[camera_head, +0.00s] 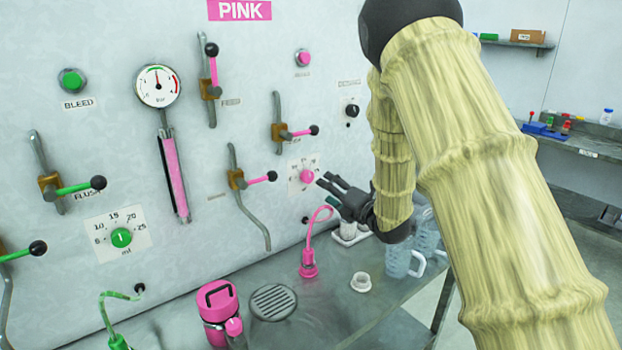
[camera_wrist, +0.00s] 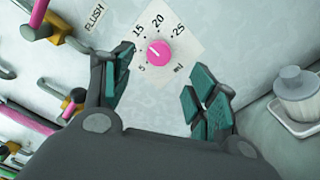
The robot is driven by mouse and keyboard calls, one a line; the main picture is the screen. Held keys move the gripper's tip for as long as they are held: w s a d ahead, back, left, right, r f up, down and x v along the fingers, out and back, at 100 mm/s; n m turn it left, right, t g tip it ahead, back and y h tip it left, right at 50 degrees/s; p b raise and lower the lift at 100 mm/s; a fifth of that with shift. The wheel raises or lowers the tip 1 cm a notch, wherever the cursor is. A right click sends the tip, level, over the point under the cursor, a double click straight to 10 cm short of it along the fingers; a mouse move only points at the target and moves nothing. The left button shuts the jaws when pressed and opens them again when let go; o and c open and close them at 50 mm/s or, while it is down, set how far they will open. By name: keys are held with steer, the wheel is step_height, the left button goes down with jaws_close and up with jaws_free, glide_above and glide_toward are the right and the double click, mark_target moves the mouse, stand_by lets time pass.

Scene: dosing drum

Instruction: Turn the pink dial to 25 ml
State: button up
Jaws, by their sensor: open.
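The pink dial (camera_head: 307,176) is a round knob on a white scale plate on the wall; it also shows between my fingers in the wrist view (camera_wrist: 158,52). In the wrist view the numbers 5, 15, 20 and 25 are readable. A small pale mark on the knob seems to point left and up, on the low side of 15; the exact value is unclear. My gripper (camera_head: 324,181) is open, its teal-padded fingers (camera_wrist: 163,88) on either side of the dial in the wrist view. It appears close to the dial but not closed on it; contact is unclear.
A pink-handled lever (camera_head: 262,179) is left of the dial and another (camera_head: 300,132) above it. A black knob (camera_head: 352,111) is up right. A pink hose fitting (camera_head: 309,268) and clear jugs (camera_head: 398,262) stand on the bench below. A green dial (camera_head: 121,237) is far left.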

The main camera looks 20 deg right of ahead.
mark_target(310, 178)
steer(key=p+x, duration=0.3)
steer(key=x, duration=0.6)
steer(key=shift+w+a+f, duration=0.1)
steer(key=shift+w+a, duration=0.1)
steer(key=c, duration=1)
